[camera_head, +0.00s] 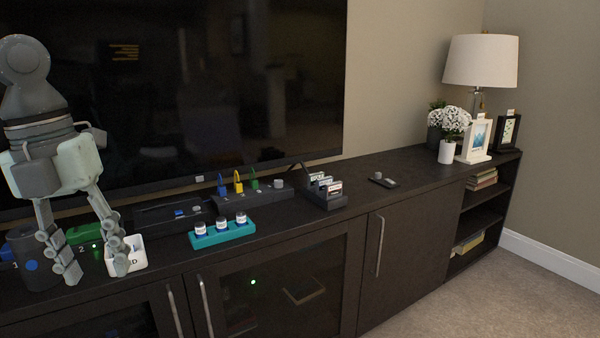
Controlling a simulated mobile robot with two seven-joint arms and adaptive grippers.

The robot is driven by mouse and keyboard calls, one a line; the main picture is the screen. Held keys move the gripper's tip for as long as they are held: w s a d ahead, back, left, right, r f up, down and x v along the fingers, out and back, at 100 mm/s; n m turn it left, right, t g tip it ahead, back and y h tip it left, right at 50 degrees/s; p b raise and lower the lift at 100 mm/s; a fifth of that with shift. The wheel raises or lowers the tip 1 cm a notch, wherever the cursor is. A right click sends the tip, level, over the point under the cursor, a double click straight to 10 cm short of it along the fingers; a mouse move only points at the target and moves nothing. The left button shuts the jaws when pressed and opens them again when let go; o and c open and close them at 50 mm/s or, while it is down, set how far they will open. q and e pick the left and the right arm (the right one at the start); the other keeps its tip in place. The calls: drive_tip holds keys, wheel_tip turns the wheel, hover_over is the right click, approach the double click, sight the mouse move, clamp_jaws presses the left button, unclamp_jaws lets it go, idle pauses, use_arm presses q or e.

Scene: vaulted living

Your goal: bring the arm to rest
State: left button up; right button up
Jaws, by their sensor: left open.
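My left gripper (97,268) comes in from the upper left and points down over the left end of the dark cabinet top (400,165). Its two fingers are apart. The right finger is in front of a small white box (139,252) with dark lettering, partly hiding it; I cannot tell whether they touch. Nothing shows held between the fingers. My right gripper is not in the view.
Behind the fingers are a dark cylinder (32,258) and a green object (84,234). A teal rack (222,233) with small jars, colored tags and a black card holder (325,198) stand further right. The TV (240,90) is behind. A lamp (481,62) stands far right.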

use_arm(q)
drive_tip(key=w+a+f+n+t+h, duration=0.2)
drive_tip(key=w+n+t+h, duration=0.7)
drive_tip(key=w, duration=0.4)
drive_tip(key=w+a+f+n+t+y, duration=0.2)
drive_tip(key=a+f+n+t+y, duration=0.25)
drive_tip(key=a+n+t, duration=0.3)
drive_tip(key=s+a+f+n+g+y+p, duration=0.1)
drive_tip(key=s+a+f+n+y, duration=0.1)
drive_tip(key=a+f+n+y, duration=0.45)
drive_tip(key=s+a+f+n+g+y, duration=0.1)
drive_tip(key=s+a+f+n+y, duration=0.15)
drive_tip(key=f, duration=0.75)
drive_tip(key=s+d+f+n+g, duration=0.35)
drive_tip(key=s+f, duration=0.35)
drive_tip(key=f, duration=0.3)
drive_tip(key=s+d+f+n+g, duration=0.2)
drive_tip(key=s+d+f+g, duration=0.2)
drive_tip(key=s+f, duration=0.4)
drive_tip(key=s+d+f+g+h, duration=0.2)
drive_tip(key=s+d+f+g, duration=0.2)
drive_tip(key=s+d+f, duration=0.3)
drive_tip(key=d, duration=0.3)
drive_tip(key=shift+n+p, duration=0.3)
drive_tip(key=shift+p, duration=0.05)
use_arm(e)
drive_tip(key=f, duration=0.4)
drive_tip(key=shift+w+a, duration=0.25)
drive_tip(key=shift+w, duration=0.15)
